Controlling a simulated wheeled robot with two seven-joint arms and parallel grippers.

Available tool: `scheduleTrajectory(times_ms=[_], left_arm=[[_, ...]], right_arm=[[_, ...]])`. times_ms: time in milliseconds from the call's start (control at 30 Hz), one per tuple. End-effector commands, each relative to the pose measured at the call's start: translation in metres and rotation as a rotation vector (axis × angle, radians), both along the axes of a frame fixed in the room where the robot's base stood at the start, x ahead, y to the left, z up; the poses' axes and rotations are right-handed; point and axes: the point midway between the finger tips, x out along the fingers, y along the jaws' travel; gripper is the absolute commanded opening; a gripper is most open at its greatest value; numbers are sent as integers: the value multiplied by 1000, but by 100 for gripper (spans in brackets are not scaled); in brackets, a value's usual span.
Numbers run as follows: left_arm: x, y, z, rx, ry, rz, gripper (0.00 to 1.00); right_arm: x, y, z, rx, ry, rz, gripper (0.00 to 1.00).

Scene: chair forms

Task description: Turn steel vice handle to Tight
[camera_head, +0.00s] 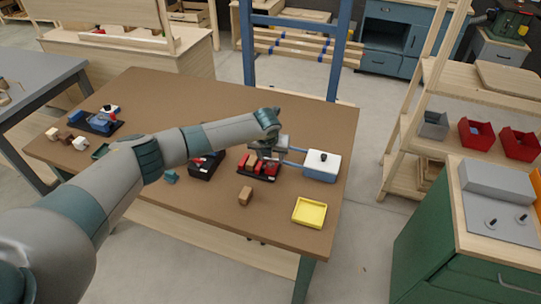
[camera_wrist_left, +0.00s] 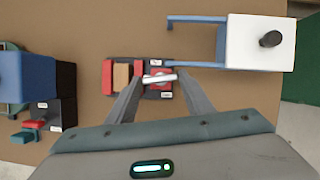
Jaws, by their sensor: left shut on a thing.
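The vice (camera_head: 258,168) stands on the brown table (camera_head: 292,98), with red jaws and a dark base. In the left wrist view, the vice (camera_wrist_left: 109,78) has a tan block (camera_wrist_left: 122,76) between its red parts. Its pale steel handle (camera_wrist_left: 160,78) lies nearly crosswise, slightly tilted. Small white labels on the base are too small to read. My left gripper (camera_head: 266,152) is over the vice; in the wrist view its fingers (camera_wrist_left: 160,82) are shut on the steel handle. The gripper hides part of the vice in the head view. My right gripper is out of view.
A white-topped blue box (camera_head: 322,165) with a black knob and blue bars stands close right of the vice. A black-and-red device (camera_head: 205,166) is to the left. A brown block (camera_head: 245,195) and yellow tray (camera_head: 310,212) lie in front. The table's back is clear.

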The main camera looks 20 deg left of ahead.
Motion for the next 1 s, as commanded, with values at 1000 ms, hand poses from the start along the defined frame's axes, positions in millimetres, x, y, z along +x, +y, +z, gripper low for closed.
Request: scheduleTrajectory(times_ms=[1000], left_arm=[[7, -10, -1, -1, 0, 938, 24]], right_arm=[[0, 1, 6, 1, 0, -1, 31]])
